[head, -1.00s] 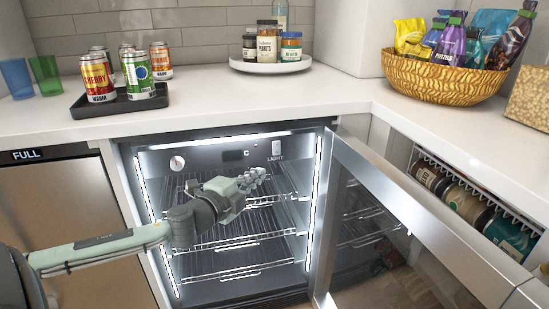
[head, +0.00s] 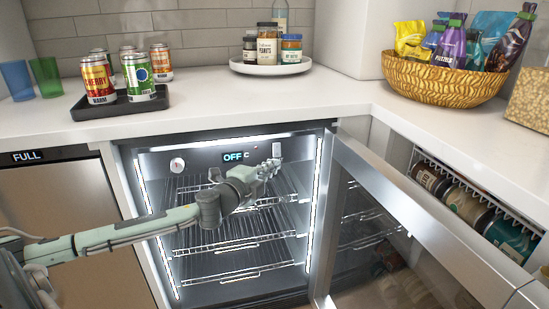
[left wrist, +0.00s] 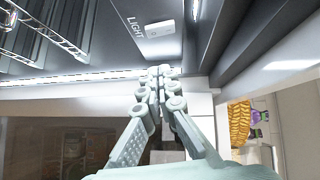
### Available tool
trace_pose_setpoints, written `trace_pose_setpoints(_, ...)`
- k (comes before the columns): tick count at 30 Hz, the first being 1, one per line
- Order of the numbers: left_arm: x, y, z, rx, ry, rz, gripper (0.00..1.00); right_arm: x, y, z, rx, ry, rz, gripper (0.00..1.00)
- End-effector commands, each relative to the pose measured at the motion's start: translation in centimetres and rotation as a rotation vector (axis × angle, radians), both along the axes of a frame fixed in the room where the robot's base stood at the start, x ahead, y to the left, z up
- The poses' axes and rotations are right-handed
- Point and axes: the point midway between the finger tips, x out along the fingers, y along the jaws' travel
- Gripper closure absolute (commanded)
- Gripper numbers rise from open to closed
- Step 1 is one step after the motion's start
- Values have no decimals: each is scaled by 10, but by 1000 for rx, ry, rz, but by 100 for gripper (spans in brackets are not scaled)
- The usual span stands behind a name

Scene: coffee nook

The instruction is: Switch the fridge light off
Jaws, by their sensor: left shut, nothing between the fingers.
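The fridge (head: 225,285) stands open under the counter, and its light strips (head: 312,200) glow white along the top and both sides. The white light switch (head: 277,150) is at the right of the fridge's top panel; it also shows in the left wrist view (left wrist: 160,29) beside the word LIGHT. My left gripper (head: 273,165) is shut and empty, its fingertips just below the switch in the head view. In the left wrist view its fingertips (left wrist: 160,72) look apart from the switch. Whether they touch the panel I cannot tell. My right gripper is out of view.
A round dial (head: 177,164) and a display (head: 235,156) reading OFF are on the same panel. Wire racks (head: 230,245) lie below. The open glass door (head: 400,215) stands to the right. The counter (head: 215,110) is above.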

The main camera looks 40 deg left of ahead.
Motion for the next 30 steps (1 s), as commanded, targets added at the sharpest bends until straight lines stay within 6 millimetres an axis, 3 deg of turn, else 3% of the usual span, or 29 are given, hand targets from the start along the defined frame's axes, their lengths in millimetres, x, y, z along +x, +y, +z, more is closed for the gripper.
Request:
trace_pose_setpoints(6,36,2,0,0,-4,0,100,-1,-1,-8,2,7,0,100)
trace_pose_setpoints(12,52,26,-7,3,-1,1,100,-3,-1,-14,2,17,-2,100)
trace_pose_setpoints(30,57,32,-11,7,-7,-1,100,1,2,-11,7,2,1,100)
